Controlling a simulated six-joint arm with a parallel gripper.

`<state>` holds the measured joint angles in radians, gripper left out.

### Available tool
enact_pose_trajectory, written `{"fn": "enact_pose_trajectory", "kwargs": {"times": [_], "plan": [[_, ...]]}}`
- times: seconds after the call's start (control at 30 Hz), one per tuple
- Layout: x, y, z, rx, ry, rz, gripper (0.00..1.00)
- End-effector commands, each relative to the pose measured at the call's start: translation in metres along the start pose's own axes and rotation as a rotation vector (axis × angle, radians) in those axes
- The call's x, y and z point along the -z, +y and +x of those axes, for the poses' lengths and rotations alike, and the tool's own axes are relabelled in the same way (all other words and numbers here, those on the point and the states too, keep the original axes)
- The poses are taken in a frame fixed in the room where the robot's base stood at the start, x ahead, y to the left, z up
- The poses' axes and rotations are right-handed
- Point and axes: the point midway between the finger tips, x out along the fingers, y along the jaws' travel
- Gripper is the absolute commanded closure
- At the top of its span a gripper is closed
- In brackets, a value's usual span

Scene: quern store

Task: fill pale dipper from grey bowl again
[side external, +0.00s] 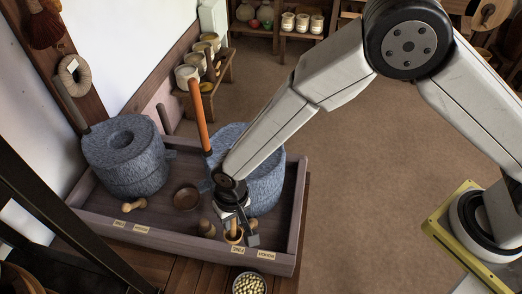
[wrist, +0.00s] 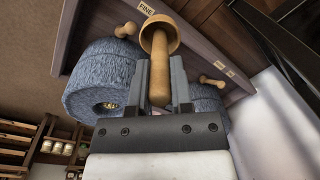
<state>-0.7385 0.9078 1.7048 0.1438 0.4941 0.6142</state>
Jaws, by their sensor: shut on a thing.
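My gripper (side external: 243,228) points down over the front of the wooden tray and is shut on the handle of the pale wooden dipper (side external: 233,238). In the wrist view my gripper (wrist: 160,85) has its two fingers on either side of the handle, and the dipper's round cup (wrist: 160,27) lies beyond the fingertips. The grey bowl (side external: 250,285) stands outside the tray at the bottom edge of the side view, partly cut off. It is full of pale grains. The dipper is apart from it.
The tray (side external: 80,196) holds two stone querns (side external: 125,160), (side external: 266,182); an orange-brown handle (side external: 199,116) rises by the right one. A dark wooden bowl (side external: 187,196), a wooden knobbed piece (side external: 206,228) and a pale wooden piece (side external: 133,205) are inside.

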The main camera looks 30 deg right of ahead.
Motion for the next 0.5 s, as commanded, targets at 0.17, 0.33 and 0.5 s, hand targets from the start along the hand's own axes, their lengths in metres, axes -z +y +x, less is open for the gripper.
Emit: {"fn": "enact_pose_trajectory", "kwargs": {"times": [0.17,0.33,0.5], "plan": [[-0.027,-0.003,-0.001,-0.006,-0.012,-0.002,1.0],[-0.048,-0.003,-0.002,-0.011,-0.023,-0.001,1.0],[-0.046,-0.002,0.016,-0.013,-0.027,0.001,1.0]]}}
